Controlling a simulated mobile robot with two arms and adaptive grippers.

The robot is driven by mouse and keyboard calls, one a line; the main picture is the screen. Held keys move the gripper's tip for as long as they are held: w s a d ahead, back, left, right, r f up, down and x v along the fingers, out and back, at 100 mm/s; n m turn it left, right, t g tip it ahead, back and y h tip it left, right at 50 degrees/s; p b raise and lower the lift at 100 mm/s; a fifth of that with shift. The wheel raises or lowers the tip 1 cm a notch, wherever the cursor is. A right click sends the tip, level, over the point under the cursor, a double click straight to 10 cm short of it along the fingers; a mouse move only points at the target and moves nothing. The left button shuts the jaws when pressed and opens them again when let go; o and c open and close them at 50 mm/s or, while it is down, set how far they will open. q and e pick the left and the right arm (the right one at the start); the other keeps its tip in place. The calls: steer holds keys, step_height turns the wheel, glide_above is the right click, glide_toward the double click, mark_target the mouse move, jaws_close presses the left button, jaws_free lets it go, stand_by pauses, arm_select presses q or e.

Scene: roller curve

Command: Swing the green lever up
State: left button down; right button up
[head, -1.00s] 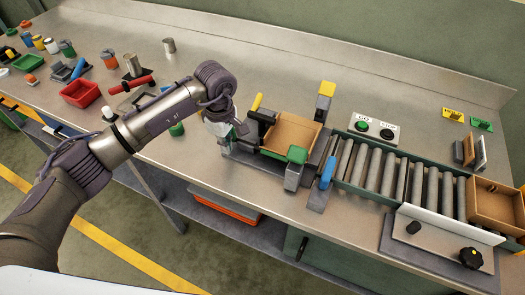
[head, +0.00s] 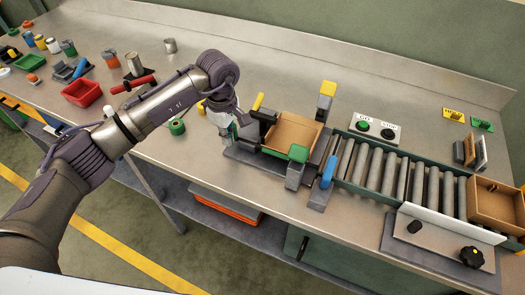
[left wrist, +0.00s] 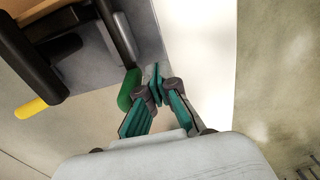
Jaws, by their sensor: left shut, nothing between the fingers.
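The green lever (left wrist: 127,89) shows in the left wrist view as a rounded green grip, just left of my fingertips. I cannot tell whether they touch it. In the head view my left gripper (head: 226,128) is low at the left end of the station with the brown tray (head: 296,131).
A yellow handle (head: 258,101) rises beside the tray, and also shows in the left wrist view (left wrist: 31,108). A green spool (head: 177,126) stands left.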

arm_select(q)
steer(key=shift+w, duration=0.15)
steer(key=shift+w+d+r+b, duration=0.25)
steer(key=shift+w+r+b, duration=0.15)
steer(key=shift+w, duration=0.2)
steer(key=shift+w+d+b, duration=0.1)
steer(key=shift+w+b, duration=0.2)
steer(key=shift+b, duration=0.15)
steer(key=shift+r, duration=0.1)
steer(key=shift+r+p, duration=0.6)
steer(key=shift+r, duration=0.3)
step_height(320, 180, up, 7)
steer(key=s+p, duration=0.1)
steer(key=p, duration=0.2)
steer(key=shift+a, duration=0.2)
